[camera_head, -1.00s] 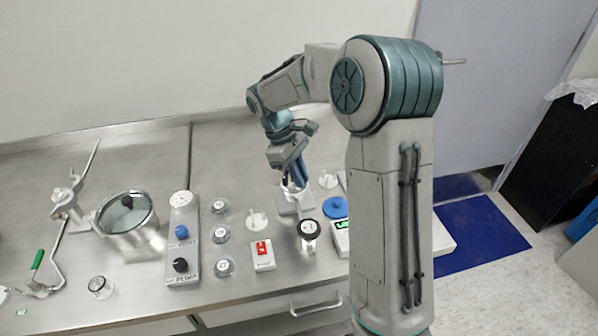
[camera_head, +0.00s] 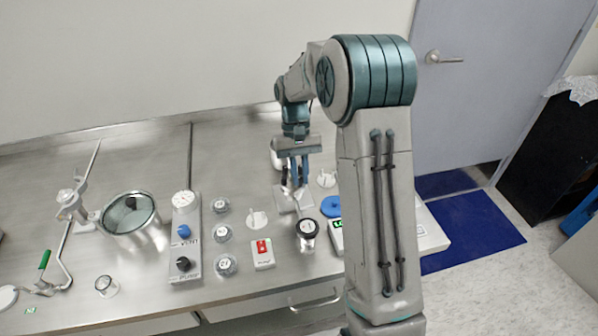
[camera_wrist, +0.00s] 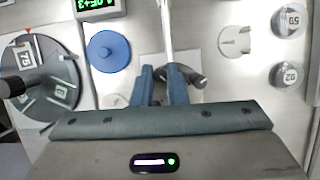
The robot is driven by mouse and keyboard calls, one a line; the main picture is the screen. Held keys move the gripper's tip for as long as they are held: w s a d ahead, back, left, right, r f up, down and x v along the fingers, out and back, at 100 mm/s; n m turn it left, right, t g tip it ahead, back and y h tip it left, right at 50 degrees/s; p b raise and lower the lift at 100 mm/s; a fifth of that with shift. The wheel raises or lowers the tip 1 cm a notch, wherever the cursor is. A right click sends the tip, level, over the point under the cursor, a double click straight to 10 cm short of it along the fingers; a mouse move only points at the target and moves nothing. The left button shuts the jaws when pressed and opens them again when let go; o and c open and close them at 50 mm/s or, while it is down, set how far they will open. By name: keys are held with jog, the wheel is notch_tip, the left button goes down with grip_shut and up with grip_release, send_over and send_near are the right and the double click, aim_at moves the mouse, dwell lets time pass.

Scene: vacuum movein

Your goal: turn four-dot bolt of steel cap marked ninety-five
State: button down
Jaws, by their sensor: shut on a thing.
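My gripper (camera_head: 295,183) points down over a small grey stand (camera_head: 303,204) in the middle of the steel bench. In the wrist view my gripper (camera_wrist: 162,80) has its two blue fingers close on either side of a pale rod (camera_wrist: 166,28). A short dark cylinder (camera_wrist: 184,74) lies beside the right finger. Clear, round labelled pieces stand to the right in the wrist view, one (camera_wrist: 292,20) above the other (camera_wrist: 288,75). Their numbers are not surely readable. A grey disc (camera_wrist: 62,75) with number labels is at the left. I cannot make out a four-dot bolt.
A blue disc (camera_wrist: 108,51) and a green-lit display (camera_wrist: 97,6) lie near my gripper. A black-topped jar (camera_head: 307,229), a red-switch box (camera_head: 262,254), a knob panel (camera_head: 184,240) and a lidded pot (camera_head: 130,217) stand on the bench.

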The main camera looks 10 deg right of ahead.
jog(key=shift+m, duration=0.6)
jog(key=shift+m+y, duration=0.3)
jog(key=c, duration=1.4)
grip_release()
jog(key=shift+c, duration=0.2)
jog(key=v, duration=1.3)
jog(key=shift+r, duration=0.4)
jog(key=shift+d, duration=0.1)
